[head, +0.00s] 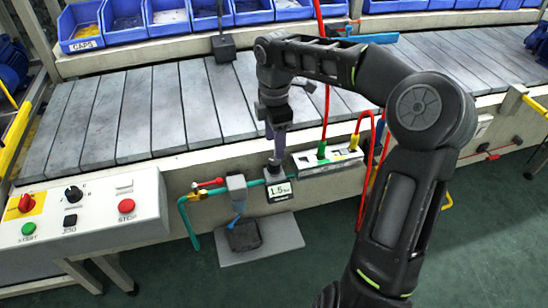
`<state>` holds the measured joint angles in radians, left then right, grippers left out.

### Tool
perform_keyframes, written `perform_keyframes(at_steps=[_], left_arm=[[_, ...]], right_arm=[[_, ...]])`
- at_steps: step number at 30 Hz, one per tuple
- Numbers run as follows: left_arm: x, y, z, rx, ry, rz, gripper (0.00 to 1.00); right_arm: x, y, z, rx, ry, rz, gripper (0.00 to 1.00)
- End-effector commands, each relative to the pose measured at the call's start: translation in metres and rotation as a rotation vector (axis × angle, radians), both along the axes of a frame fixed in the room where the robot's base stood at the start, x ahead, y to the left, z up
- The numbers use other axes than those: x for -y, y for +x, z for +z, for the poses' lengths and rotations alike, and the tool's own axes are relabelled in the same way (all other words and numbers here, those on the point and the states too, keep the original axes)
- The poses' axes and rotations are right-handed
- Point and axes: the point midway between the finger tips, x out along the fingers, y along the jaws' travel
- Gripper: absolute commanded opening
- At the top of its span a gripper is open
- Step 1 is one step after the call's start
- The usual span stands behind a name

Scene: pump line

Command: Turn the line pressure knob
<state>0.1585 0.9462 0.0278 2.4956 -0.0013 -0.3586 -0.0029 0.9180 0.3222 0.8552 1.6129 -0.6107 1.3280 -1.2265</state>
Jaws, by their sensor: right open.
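The line pressure knob (275,169) is a small dark knob on top of the regulator. The regulator has a small display (279,191) that seems to read 1.5, and it sits on the teal pipe at the conveyor's front side. My right gripper (275,154) comes down from above, fingers pointing down, with its tips right at or just above the knob. It is open and holds nothing that I can see. The fingers overlap in this view, so I cannot tell whether they are around the knob or touching it. My left gripper is not in view.
A control box (80,212) with several buttons and knobs stands at left. A red-handled valve (208,184) and a grey fitting (237,188) sit left of the regulator. A port block (328,166) with hoses is close on its right. The slatted conveyor (110,115) lies behind.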

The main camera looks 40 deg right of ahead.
Motion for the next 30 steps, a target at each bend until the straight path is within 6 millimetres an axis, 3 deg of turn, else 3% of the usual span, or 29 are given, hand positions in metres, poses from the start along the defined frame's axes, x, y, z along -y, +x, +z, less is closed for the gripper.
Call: perform_keyframes(at_steps=[9, 13, 23, 30], left_arm=[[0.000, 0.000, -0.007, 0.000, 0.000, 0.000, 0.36], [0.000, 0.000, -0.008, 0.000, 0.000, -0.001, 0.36], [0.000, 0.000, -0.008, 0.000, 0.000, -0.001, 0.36], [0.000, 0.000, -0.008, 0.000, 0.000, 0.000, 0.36]], right_arm=[[-0.001, -0.001, -0.050, -0.001, 0.002, 0.001, 0.54], [0.000, 0.000, -0.063, 0.000, 0.002, 0.000, 0.54], [0.000, 0.000, -0.067, 0.001, 0.000, 0.001, 0.54], [0.000, 0.000, -0.067, 0.001, 0.000, 0.001, 0.36]])
